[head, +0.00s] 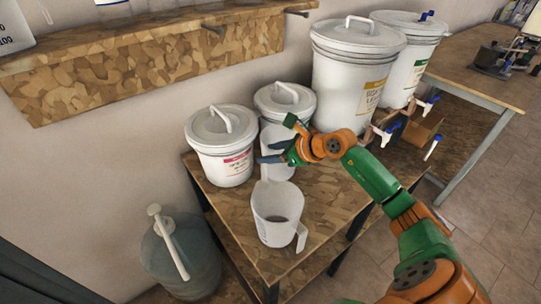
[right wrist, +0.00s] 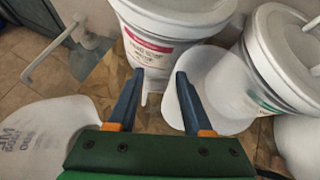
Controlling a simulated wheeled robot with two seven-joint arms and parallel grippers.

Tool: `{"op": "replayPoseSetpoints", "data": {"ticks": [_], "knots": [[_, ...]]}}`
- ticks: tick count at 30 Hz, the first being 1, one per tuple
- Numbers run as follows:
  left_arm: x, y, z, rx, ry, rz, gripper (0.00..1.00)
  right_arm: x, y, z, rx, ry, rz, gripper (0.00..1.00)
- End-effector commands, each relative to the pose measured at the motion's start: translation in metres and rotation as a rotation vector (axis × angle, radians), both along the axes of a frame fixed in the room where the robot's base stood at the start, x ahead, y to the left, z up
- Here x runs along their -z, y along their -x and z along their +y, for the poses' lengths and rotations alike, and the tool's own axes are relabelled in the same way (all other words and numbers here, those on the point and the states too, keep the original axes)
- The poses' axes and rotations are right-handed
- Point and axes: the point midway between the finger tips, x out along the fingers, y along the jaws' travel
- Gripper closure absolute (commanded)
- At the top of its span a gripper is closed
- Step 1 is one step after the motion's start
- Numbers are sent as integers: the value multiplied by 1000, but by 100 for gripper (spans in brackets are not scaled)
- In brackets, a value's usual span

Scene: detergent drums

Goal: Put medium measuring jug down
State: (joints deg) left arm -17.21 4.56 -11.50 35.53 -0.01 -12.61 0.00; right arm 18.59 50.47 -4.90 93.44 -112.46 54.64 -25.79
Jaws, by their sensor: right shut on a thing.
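The white measuring jug (head: 277,143) held by my right gripper is in front of the small drum, behind a larger-looking white jug. My right gripper (head: 284,153) is at its right side, closed on its handle. In the right wrist view the fingers (right wrist: 157,82) reach forward with the held jug (right wrist: 212,92) just right of them. I cannot tell whether the held jug's base touches the table. My left gripper is out of view.
The patterned table (head: 325,208) has free room right of the front jug. A red-label drum (head: 222,145) and a small lidded drum (head: 284,100) stand close behind. Big drums (head: 352,75) with taps are at back right. A blue-grey container (head: 180,255) stands on the floor at left.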

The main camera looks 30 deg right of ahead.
Motion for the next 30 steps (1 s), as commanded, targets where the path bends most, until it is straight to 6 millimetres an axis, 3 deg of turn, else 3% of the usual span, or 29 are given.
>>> {"op": "replayPoseSetpoints", "data": {"ticks": [3,12,13,16,26,30], "knots": [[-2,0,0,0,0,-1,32,14,0,0,1,0,1,100],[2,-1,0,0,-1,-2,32,18,0,0,1,2,-1,100],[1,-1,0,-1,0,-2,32,18,0,0,0,1,-1,45],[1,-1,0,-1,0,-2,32,17,0,0,0,2,0,18],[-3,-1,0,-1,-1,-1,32,13,0,0,0,1,-1,18],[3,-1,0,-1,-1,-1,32,7,13,-7,4,4,0,18]]}}
